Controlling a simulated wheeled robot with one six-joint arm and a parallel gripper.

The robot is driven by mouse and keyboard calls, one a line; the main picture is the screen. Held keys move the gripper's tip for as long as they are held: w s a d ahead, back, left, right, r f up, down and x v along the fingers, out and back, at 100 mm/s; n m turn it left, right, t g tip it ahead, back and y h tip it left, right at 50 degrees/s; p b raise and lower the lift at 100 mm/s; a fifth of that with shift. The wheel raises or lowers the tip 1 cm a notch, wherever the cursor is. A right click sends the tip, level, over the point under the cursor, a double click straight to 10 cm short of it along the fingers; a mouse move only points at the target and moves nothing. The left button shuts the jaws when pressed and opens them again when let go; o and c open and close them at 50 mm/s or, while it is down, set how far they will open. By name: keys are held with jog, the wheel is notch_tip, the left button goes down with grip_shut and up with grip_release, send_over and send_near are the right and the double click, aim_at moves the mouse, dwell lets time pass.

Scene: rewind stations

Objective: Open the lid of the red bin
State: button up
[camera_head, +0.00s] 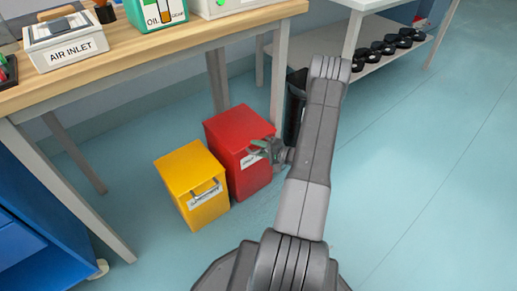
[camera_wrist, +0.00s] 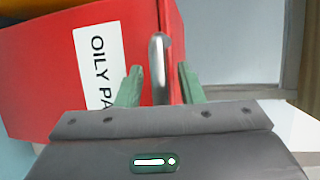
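The red bin (camera_head: 235,125) stands on the floor in front of the bench, and its lid looks closed. In the wrist view the red bin (camera_wrist: 45,100) carries a white label (camera_wrist: 98,65) reading "OILY PA", the rest cut off. A shiny metal handle (camera_wrist: 160,60) stands out from it. My gripper (camera_head: 262,147) is at the bin's upper front right edge. In the wrist view my gripper (camera_wrist: 160,85) has its green fingers apart, one on each side of the handle, with gaps visible. My arm hides part of the surroundings on the right.
A yellow bin (camera_head: 188,168) stands close on the left of the red bin. A wooden-topped bench (camera_head: 130,62) overhangs behind them. A dark bin (camera_head: 296,88) stands behind my arm. Blue floor (camera_head: 425,170) is clear on the right.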

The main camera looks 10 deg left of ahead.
jog(key=shift+s, duration=0.1)
grip_shut()
jog(key=shift+r, duration=0.1)
jog(key=w+a+r+h+p, duration=0.1)
jog(key=w+a+r+p, duration=0.1)
jog(key=r, duration=0.5)
jog(key=w+a+r+m+g+h+p, duration=0.1)
jog(key=w+a+r+h+p, duration=0.1)
jog(key=r+p, duration=0.3)
jog(key=w+a+r+g+h+p, duration=0.1)
jog(key=a+r+p, duration=0.3)
jog(key=r, duration=0.5)
jog(key=shift+w+r+m+h, duration=0.4)
jog(key=shift+w+h, duration=0.1)
jog(key=shift+w, duration=0.3)
jog(key=shift+f, duration=0.1)
